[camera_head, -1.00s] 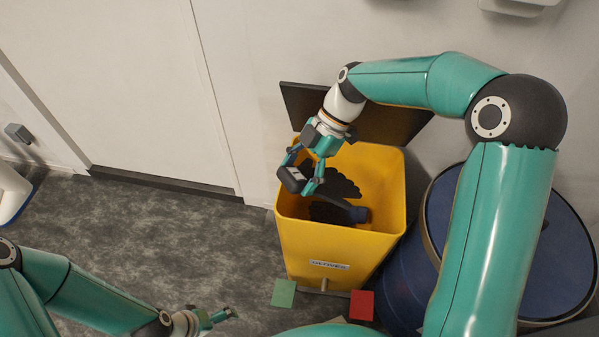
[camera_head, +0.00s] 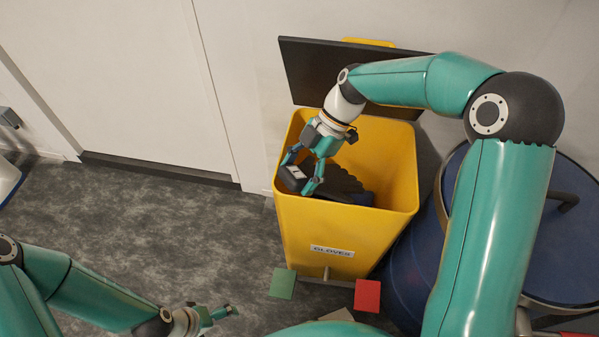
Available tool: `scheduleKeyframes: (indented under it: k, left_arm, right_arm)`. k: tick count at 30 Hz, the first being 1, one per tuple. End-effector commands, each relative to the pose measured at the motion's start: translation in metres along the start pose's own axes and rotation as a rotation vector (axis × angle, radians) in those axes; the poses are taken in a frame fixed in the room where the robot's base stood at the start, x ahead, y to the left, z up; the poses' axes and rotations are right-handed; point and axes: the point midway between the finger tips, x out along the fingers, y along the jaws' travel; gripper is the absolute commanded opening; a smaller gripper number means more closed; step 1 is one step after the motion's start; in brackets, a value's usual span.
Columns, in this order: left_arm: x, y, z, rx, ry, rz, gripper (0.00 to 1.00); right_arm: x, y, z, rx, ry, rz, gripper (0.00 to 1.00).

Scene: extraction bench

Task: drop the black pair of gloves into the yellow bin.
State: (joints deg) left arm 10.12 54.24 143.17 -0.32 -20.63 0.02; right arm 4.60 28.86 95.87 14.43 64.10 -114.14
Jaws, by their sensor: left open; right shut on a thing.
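The yellow bin (camera_head: 345,235), labelled "GLOVES", stands open against the wall, with its dark lid (camera_head: 345,70) tilted up behind it. My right gripper (camera_head: 300,184) reaches down at the bin's mouth, near its left side, and is shut on the black gloves. The black pair of gloves (camera_head: 342,181) shows beside the fingers, inside the bin's opening, with a dark bluish cuff end towards the right. The fingers and the bin's front wall hide part of the gloves. My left gripper (camera_head: 226,313) is open and empty, low over the floor at the bottom of the view.
A blue drum (camera_head: 410,275) stands close to the bin's right side, partly behind my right arm. A white door (camera_head: 115,80) is at the left. The grey floor (camera_head: 150,215) between is clear.

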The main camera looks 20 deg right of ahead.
Motion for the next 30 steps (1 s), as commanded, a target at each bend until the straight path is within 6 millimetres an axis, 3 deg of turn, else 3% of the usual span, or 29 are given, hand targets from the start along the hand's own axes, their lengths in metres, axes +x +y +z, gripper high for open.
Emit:
scheduleKeyframes:
  k: [1, 11, 12, 16, 30]
  left_arm:
    - [0.004, -0.001, 0.0, 0.0, 0.0, 0.0, 1.0]
    - [0.005, -0.002, 0.0, 0.0, 0.0, 0.0, 1.0]
    - [0.005, -0.002, 0.0, 0.0, 0.0, 0.0, 1.0]
    - [0.004, -0.002, 0.0, 0.0, 0.0, 0.0, 1.0]
    - [0.003, -0.001, 0.0, 0.0, 0.0, 0.0, 1.0]
  right_arm:
    - [0.008, -0.004, 0.005, 0.002, 0.0, -0.015, 0.09]
    - [0.011, -0.006, 0.007, 0.004, -0.001, -0.023, 0.06]
    - [0.011, -0.006, 0.007, 0.004, -0.001, -0.024, 0.8]
    - [0.009, -0.005, 0.006, 0.003, 0.0, -0.019, 1.0]
    - [0.0, -0.002, 0.0, 0.001, -0.001, -0.01, 1.0]
